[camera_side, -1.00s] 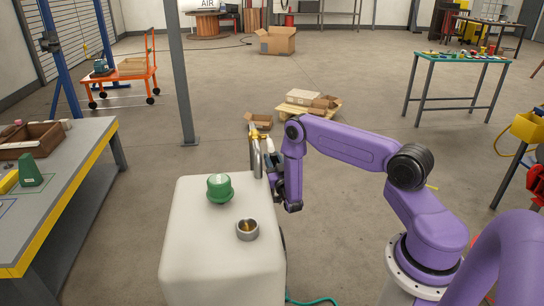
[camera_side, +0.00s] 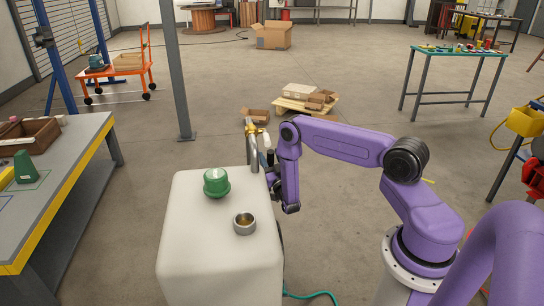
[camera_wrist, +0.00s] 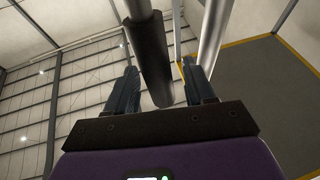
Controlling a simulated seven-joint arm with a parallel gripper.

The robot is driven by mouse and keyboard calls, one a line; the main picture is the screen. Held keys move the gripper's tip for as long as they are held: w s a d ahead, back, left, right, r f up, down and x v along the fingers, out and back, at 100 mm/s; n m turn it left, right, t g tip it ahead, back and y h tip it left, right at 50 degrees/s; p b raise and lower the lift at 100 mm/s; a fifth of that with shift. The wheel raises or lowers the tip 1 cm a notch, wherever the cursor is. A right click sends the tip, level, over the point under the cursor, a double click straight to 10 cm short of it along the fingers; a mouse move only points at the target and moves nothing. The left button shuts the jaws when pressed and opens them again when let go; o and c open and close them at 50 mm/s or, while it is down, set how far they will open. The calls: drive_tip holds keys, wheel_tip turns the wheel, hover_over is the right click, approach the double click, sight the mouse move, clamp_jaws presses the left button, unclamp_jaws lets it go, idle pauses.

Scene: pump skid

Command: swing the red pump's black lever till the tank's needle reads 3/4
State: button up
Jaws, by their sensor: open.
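A black cylindrical grip, which looks like the lever's handle (camera_wrist: 152,55), runs between the two fingers of my gripper (camera_wrist: 162,88) in the wrist view. The fingers are open, with gaps visible on both sides of the grip. In the side view my gripper (camera_side: 268,166) is beside the far right edge of the white tank (camera_side: 195,250), close to a bent metal pipe (camera_side: 254,152) with a brass fitting. A round metal collar (camera_side: 244,223) with a yellowish inside sits on the tank top. I cannot make out a needle or a reading. The red pump's body is hidden.
A green cap (camera_side: 216,182) stands up from the tank top. In the wrist view a bright metal pipe (camera_wrist: 213,40) rises just right of my fingers. A grey workbench (camera_side: 60,185) stands at left.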

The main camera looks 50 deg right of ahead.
drive_tip(key=shift+s, duration=0.1)
drive_tip(key=shift+v, duration=2.45)
wheel_tip(320, 180, up, 7)
